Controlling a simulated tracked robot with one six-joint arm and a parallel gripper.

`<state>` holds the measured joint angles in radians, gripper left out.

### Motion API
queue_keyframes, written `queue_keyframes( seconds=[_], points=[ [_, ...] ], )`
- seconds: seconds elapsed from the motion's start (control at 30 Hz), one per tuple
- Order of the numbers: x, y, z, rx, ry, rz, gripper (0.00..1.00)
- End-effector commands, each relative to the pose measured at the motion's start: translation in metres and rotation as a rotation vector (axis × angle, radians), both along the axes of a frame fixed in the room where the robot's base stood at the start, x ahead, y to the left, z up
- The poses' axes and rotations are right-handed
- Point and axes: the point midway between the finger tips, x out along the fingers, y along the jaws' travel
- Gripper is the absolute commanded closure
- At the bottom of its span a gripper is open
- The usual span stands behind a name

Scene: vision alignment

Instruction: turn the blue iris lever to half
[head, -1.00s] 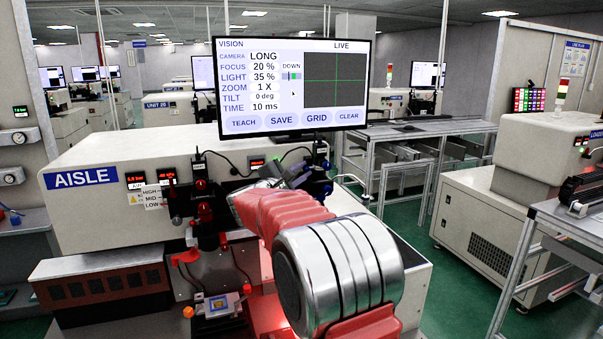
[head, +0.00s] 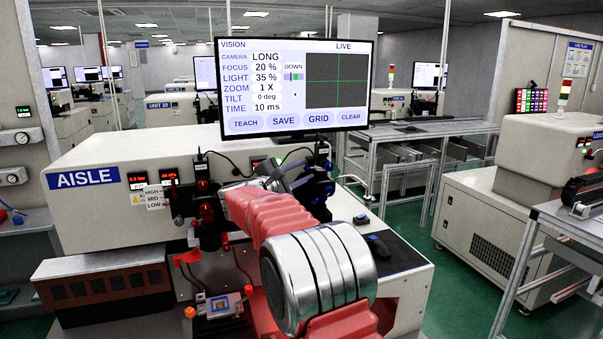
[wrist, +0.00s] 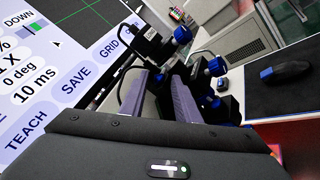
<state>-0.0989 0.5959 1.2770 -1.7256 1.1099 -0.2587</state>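Several blue knobs sit on black optical mounts at the bench's right side, below the monitor. In the wrist view, one blue knob (wrist: 182,34) is upper, another blue knob (wrist: 217,66) is to its right, and a small blue part (wrist: 221,84) is just below. I cannot tell which blue part is the iris lever. The blue parts also show in the head view (head: 328,166). My gripper (wrist: 166,80) points toward these mounts, its two grey fingers apart with nothing held between them. In the head view my gripper (head: 285,180) is partly hidden among the mounts.
The monitor (head: 290,88) stands close behind my gripper. A black mouse (head: 376,245) lies on a dark pad to the right. A left optical stand (head: 205,215) rises above a small fixture (head: 221,305) on the bench. Cables loop near the mounts.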

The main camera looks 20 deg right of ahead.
Motion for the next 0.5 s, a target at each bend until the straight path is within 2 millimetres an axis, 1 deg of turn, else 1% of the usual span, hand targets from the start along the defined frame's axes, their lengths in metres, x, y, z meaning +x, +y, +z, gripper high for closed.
queue_keyframes(
  seconds=[0.1,0.33,0.5],
  points=[
    [0.0001,0.0003,0.0003,0.000,0.000,0.001,0.65],
    [-0.0001,0.0013,0.0004,0.000,-0.001,0.001,0.65],
    [-0.0045,0.0094,0.0011,0.000,-0.002,0.004,0.65]
  ],
)
